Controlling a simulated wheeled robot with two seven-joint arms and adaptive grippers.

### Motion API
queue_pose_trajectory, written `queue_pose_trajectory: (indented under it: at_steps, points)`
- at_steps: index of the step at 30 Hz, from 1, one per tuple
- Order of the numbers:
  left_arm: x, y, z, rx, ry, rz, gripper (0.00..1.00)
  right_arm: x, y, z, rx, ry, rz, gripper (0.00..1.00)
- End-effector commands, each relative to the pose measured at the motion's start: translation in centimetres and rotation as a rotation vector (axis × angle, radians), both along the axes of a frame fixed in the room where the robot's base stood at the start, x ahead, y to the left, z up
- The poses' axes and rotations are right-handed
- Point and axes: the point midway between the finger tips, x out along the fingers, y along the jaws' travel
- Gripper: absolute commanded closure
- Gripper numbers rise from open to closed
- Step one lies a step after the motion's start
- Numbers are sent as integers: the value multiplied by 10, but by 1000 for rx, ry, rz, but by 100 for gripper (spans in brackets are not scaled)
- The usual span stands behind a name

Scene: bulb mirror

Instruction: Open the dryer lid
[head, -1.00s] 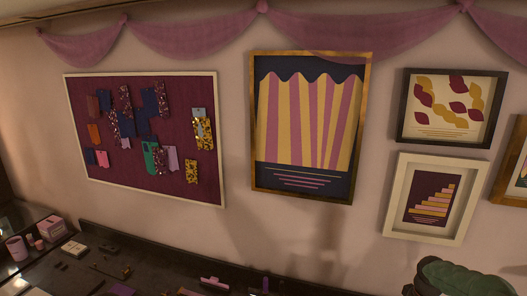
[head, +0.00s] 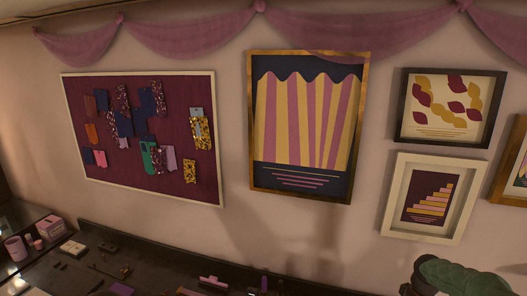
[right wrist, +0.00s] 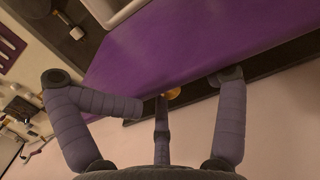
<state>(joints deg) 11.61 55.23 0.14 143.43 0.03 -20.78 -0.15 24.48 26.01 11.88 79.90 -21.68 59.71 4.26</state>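I cannot make out a dryer or its lid for certain in either view. In the right wrist view, a broad purple panel (right wrist: 170,45) lies beyond my right gripper (right wrist: 178,95); I cannot tell whether it is part of the dryer. The gripper's grey segmented fingers are spread apart and hold nothing visible. The left finger bends inward at its tip, and the right finger's tip overlaps the panel's dark edge in the picture. A small yellow round thing (right wrist: 174,93) shows beside the middle finger. My left gripper is not in view.
In the head view, a dark counter (head: 150,262) with small items runs along the wall bottom. A pinboard (head: 85,170), a striped poster (head: 310,120) and smaller framed pictures hang above. A dark green rounded thing (head: 455,275) is at bottom right. A white-edged basin-like thing (right wrist: 112,12) tops the wrist view.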

Motion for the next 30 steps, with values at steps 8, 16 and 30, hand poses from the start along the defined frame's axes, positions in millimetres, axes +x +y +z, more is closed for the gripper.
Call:
queue_pose_trajectory:
  at_steps: [8,16,30]
  points:
    - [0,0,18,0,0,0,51,4,-2,32,-4,-10,-2,29]
    - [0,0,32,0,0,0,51,5,-3,56,-6,-12,-3,29]
    - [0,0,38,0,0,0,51,5,-4,65,-6,-13,-3,29]
